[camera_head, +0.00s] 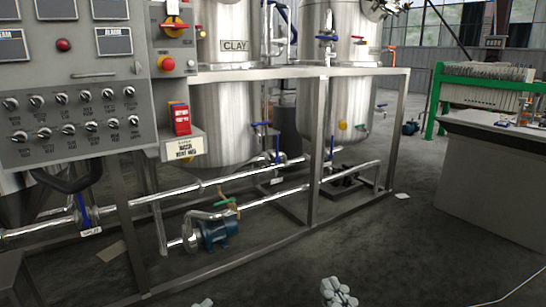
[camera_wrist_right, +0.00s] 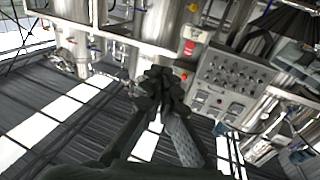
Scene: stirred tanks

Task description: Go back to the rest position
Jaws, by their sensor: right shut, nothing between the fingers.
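My right gripper (camera_head: 338,292) shows at the bottom edge of the head view, right of centre, with its lower part cut off by the frame. In the right wrist view its dark fingers (camera_wrist_right: 160,82) meet at the tips, with nothing held between them. The gripper hangs in free space in front of the tank frame and touches nothing that I can see.
A control panel (camera_head: 75,75) stands at the left. A steel frame (camera_head: 317,150) with tanks (camera_head: 222,110), pipes and a blue pump (camera_head: 218,232) fills the middle. A grey bench (camera_head: 490,185) and green-framed filter press (camera_head: 436,100) stand right. Floor (camera_head: 420,245) between is mostly clear.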

